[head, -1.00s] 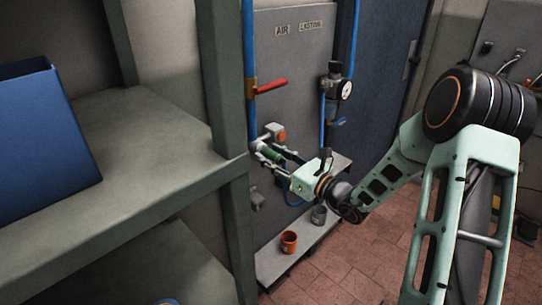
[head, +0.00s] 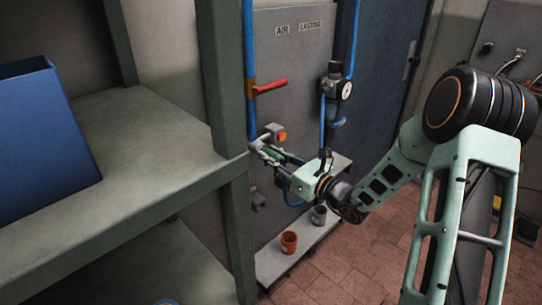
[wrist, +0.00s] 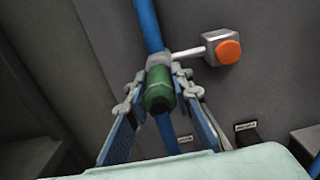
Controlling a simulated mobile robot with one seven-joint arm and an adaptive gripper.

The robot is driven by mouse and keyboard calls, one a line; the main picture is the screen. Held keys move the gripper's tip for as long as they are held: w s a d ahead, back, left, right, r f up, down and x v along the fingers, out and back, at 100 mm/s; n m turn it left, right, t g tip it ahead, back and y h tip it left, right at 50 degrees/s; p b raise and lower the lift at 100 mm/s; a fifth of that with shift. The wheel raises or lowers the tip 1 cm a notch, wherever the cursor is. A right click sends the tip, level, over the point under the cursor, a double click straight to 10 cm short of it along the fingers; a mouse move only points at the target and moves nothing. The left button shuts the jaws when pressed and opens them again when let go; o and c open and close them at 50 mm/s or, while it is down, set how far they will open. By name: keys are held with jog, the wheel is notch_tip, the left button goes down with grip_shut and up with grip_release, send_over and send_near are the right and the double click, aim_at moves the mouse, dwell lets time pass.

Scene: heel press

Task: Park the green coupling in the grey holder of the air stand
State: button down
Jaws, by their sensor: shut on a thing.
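The green coupling (wrist: 159,88) sits between the two fingers of my gripper (wrist: 158,95) in the wrist view, with a blue hose above and below it. In the head view the green coupling (head: 271,153) shows at the end of my gripper (head: 272,155), in front of the grey air stand panel (head: 290,55). My gripper is shut on the coupling. A grey cup-like holder (head: 319,215) and an orange one (head: 288,242) stand on the stand's low ledge, below and right of the gripper.
A valve with a red lever (head: 271,85) and a gauge (head: 345,90) are on the blue pipes above. A box with an orange button (wrist: 229,51) is beside the coupling. A grey shelf (head: 150,140) with a blue bin (head: 45,135) fills the left.

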aim_at(281, 161)
jog(key=shift+v, duration=3)
jog(key=shift+s+d, duration=0.15)
notch_tip(281, 161, down, 24)
jog(key=b, duration=1.8)
jog(key=shift+r, duration=0.1)
jog(key=shift+x, duration=2.5)
